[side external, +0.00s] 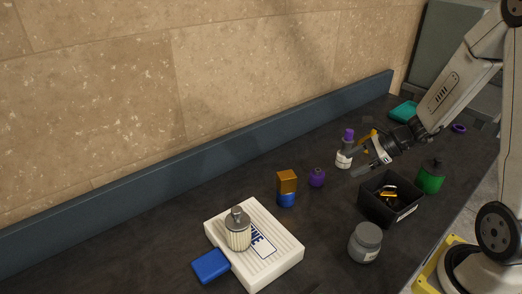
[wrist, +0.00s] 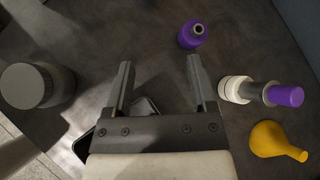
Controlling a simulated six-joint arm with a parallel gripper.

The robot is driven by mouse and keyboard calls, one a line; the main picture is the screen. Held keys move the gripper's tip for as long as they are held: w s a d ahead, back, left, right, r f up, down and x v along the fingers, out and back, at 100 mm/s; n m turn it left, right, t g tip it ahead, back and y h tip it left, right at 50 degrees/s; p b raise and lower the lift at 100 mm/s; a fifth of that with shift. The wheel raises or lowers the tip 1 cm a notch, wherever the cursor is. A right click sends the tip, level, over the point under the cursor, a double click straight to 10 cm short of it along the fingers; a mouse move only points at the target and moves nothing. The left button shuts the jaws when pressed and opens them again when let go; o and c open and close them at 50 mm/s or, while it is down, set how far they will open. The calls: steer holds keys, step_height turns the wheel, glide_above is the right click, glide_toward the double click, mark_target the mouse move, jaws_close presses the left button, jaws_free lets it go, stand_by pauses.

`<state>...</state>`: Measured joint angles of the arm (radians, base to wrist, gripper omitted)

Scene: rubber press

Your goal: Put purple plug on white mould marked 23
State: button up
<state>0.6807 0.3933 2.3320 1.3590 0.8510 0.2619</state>
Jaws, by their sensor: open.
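A white mould (side external: 344,160) stands on the dark bench beside my gripper, with a purple cylindrical plug (side external: 349,135) on its top. In the wrist view the white mould (wrist: 234,90) and the purple plug (wrist: 285,95) show at right, with a grey section between them. I cannot read a number on the mould. A small round purple bottle (side external: 317,178) stands apart to the left; it also shows in the wrist view (wrist: 191,36). My gripper (side external: 364,161) is open and empty, above the bench close to the mould. Its two fingers are apart in the wrist view (wrist: 158,75).
A black bin (side external: 370,205) with small items stands below my gripper. Nearby are a grey jar (side external: 365,243), a green bottle (side external: 430,177), a yellow bulb (wrist: 275,140) and an orange block (side external: 287,180) on a blue base. A white box (side external: 275,268) carries a ribbed bottle.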

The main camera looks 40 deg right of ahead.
steer(key=s+a+n+g+h, duration=0.2)
steer(key=a+n, duration=0.3)
steer(key=n, duration=0.7)
steer(key=s+a+r+n+g+h, duration=0.1)
steer(key=s+a+n+h, duration=0.3)
steer(key=n, duration=0.8)
steer(key=shift+a+r+g, duration=0.15)
steer(key=shift+a+g, duration=0.65)
steer(key=shift+a, duration=0.15)
